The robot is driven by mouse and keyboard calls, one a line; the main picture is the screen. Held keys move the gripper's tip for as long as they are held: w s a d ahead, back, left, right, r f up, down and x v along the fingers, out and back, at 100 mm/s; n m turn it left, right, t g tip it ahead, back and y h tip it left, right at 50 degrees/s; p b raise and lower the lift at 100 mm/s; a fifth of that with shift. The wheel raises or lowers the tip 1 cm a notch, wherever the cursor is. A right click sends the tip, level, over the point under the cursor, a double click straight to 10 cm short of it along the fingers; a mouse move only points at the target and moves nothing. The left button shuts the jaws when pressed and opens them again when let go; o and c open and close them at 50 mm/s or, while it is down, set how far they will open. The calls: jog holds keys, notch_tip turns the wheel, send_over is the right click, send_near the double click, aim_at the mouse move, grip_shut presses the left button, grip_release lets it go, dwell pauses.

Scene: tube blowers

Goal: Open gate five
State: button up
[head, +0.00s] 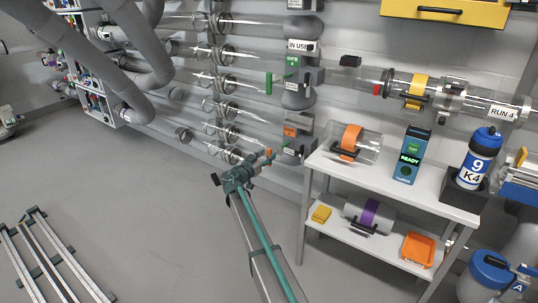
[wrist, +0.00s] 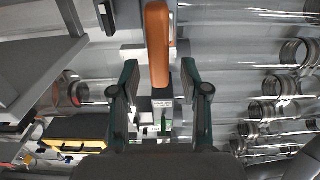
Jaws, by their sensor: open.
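A gate unit with an orange label (head: 290,131) sits on the grey pipework left of the white shelf in the head view; its label text is too small to read. Its orange handle (wrist: 158,45) shows upright in the wrist view, with its lower end between my fingertips and a gap on each side. In the head view my gripper (head: 277,151) is in front of this unit and hides much of the handle. My gripper (wrist: 159,75) is open and empty. Whether the handle is within finger depth is hard to tell.
Gate four's green label (head: 292,62) and green handle (head: 268,83) are above. The white shelf (head: 395,190) stands close on the right, holding an orange-banded tube (head: 352,143) and a READY box (head: 409,158). Clear tubes (head: 222,105) run left.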

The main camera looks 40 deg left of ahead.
jog(key=s+d, duration=0.1)
jog(key=s, duration=0.8)
jog(key=shift+s+d, duration=0.25)
jog(key=shift+d, duration=0.05)
